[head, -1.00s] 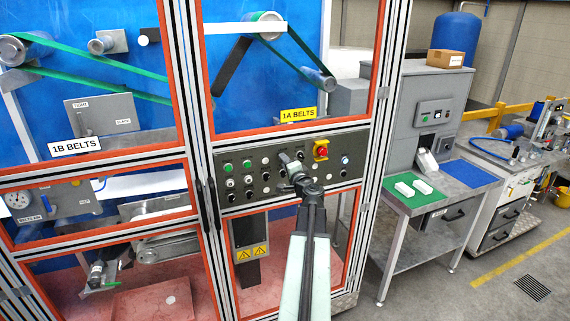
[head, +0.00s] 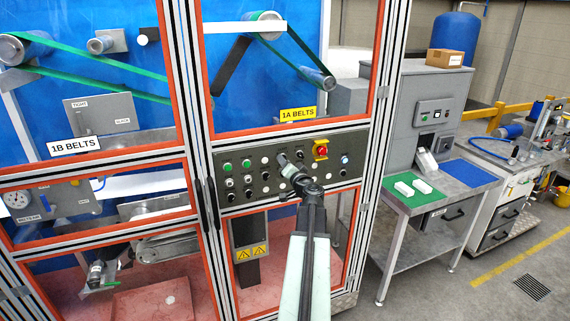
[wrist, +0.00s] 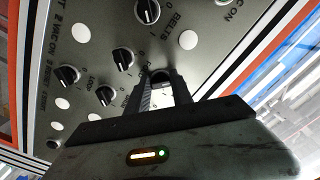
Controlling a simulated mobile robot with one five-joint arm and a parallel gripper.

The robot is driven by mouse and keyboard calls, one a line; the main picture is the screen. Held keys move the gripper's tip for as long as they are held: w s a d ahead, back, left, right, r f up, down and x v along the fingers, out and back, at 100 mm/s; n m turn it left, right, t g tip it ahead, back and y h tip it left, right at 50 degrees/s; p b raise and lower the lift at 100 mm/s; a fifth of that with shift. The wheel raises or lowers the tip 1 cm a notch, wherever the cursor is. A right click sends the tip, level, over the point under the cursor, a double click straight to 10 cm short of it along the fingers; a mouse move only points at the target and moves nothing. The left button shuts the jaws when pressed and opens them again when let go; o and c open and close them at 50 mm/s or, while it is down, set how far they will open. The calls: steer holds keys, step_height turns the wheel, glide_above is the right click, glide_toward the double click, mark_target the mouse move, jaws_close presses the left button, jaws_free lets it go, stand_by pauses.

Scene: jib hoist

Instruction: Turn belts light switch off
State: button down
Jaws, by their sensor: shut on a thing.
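The grey control panel (head: 250,175) of the 1A BELTS cabinet carries several black rotary switches. My gripper (wrist: 160,80) is at the panel, its two dark fingers shut on a black switch knob (wrist: 160,74) whose top shows between the tips. The fingers hide most of this knob and its label. In the wrist view, a switch knob (wrist: 148,10) near the "BELTS" lettering stands apart, above the fingers. In the head view my gripper (head: 285,162) covers part of the panel's middle, so the held knob is hidden there.
Other knobs, including one (wrist: 122,59) close left of my fingers, sit near the grip. A red and yellow emergency stop (head: 320,150) is to the right. The orange-edged cabinet frame surrounds the panel. A workbench (head: 425,205) stands farther right.

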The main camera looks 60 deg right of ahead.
stand_by(0.3)
steer(key=c, duration=1.1)
jaws_free()
steer(key=v, duration=0.7)
steer(key=shift+s+a, duration=0.25)
steer(key=shift+s, duration=0.05)
